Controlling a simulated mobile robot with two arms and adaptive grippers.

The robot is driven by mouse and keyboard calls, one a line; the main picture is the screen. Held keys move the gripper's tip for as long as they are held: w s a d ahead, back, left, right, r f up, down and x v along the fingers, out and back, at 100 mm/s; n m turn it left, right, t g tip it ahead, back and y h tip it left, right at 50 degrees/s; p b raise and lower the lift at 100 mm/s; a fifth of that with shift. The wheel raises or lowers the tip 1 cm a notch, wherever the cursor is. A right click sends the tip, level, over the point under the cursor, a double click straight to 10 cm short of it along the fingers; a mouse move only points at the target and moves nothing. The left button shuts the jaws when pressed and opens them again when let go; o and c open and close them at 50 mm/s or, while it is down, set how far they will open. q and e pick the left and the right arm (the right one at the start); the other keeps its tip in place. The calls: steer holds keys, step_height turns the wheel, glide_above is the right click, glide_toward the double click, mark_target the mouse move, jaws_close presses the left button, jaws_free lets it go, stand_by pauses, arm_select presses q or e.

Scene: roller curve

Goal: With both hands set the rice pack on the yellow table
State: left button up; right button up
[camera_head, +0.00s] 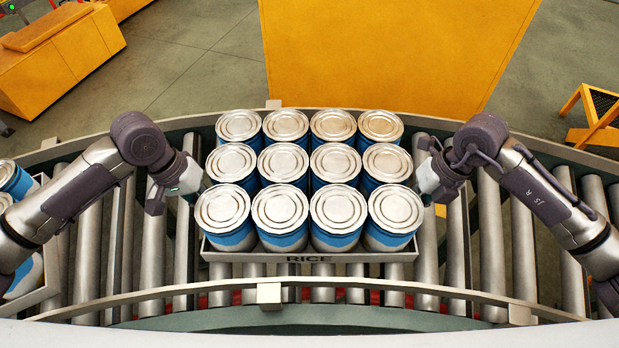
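The rice pack (309,256) is a grey tray marked RICE, holding several blue cans with silver lids in rows. It rests on the curved roller conveyor in the middle of the head view. My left gripper (190,184) is beside the pack's left side, and my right gripper (428,178) is beside its right side. The fingers are partly hidden at the cans, so I cannot tell whether they touch or grip the pack. The yellow table (390,50) stands beyond the conveyor's far rail, at the top centre.
The conveyor's near rail (400,287) and far rail (190,122) curve around the rollers. Another pack of cans (15,180) sits at the left edge. Orange-yellow furniture (60,55) stands at upper left, and a yellow frame (597,115) at right. Rollers either side of the pack are bare.

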arm_select(q)
steer(key=shift+c, duration=0.2)
arm_select(e)
steer(key=shift+c, duration=0.3)
arm_select(q)
jaws_close()
arm_select(e)
jaws_close()
